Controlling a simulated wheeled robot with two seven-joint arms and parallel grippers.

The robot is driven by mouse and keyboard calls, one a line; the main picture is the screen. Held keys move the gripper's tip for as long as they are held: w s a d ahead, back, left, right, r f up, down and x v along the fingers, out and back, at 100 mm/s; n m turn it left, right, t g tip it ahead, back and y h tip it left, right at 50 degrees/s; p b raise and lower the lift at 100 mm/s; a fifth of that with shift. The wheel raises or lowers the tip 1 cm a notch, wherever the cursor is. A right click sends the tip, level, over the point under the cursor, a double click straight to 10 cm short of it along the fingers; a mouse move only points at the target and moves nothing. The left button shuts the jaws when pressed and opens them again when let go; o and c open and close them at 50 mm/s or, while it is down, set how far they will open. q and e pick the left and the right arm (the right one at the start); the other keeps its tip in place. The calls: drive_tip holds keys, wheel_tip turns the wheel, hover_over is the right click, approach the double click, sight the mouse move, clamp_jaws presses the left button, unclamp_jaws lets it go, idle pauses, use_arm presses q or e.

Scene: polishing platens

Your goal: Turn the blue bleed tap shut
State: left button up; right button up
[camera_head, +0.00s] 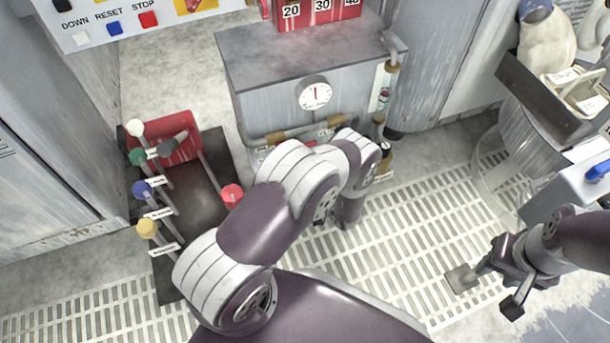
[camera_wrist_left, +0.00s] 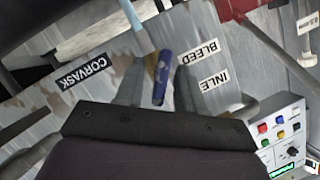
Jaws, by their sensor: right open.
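The blue bleed tap (camera_wrist_left: 161,72) shows in the left wrist view as a narrow blue handle next to a white BLEED label (camera_wrist_left: 198,52). My left gripper (camera_wrist_left: 158,88) has one finger on either side of the handle, with a small gap visible; contact is not clear. In the head view my left arm crosses the middle and hides its own fingers and the tap. My right gripper (camera_head: 486,292) is open and empty over the grated floor at the lower right.
Levers with coloured knobs stand on a dark stand (camera_head: 205,215) at left. A grey tank (camera_head: 285,75) with a round gauge (camera_head: 314,93) stands behind my left arm. A box with a blue handle (camera_head: 597,172) is at right. Grated floor (camera_head: 420,240) between is open.

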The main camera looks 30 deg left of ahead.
use_arm(q)
drive_tip(key=p+v, duration=0.5)
drive_tip(key=v, duration=0.6)
drive_tip(key=shift+s+d+r, duration=0.1)
drive_tip(key=shift+d+r, duration=0.15)
drive_tip(key=shift+r, duration=0.05)
drive_tip(key=shift+s+d, duration=0.25)
drive_tip(key=shift+d, duration=0.2)
